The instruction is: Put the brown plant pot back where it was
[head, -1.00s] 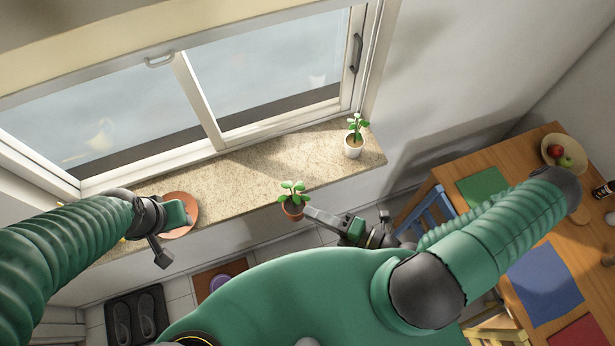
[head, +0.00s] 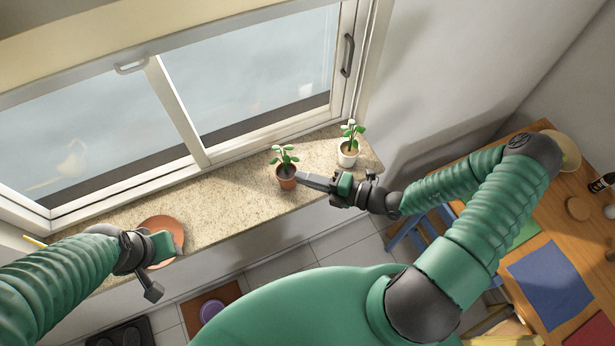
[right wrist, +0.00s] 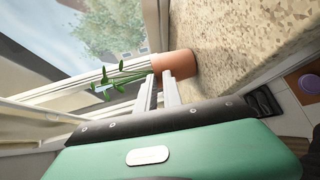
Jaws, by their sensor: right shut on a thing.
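The brown plant pot (head: 287,182), with a small green plant, is at my right gripper's fingertips over the right half of the stone sill. My right gripper (head: 305,180) is shut on the pot's near right side. In the right wrist view the pot (right wrist: 176,65) sits between the two fingertips (right wrist: 160,88), close to the sill surface; I cannot tell whether it touches. My left gripper (head: 152,262) hangs by a terracotta saucer (head: 160,222) at the sill's left part. Whether its jaws are open cannot be made out.
A white pot with a plant (head: 348,152) stands on the sill to the right of the brown pot. The sill (head: 225,195) is clear between saucer and brown pot. The window (head: 240,80) is behind. A wooden table (head: 555,215) and a blue chair (head: 420,232) are at right.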

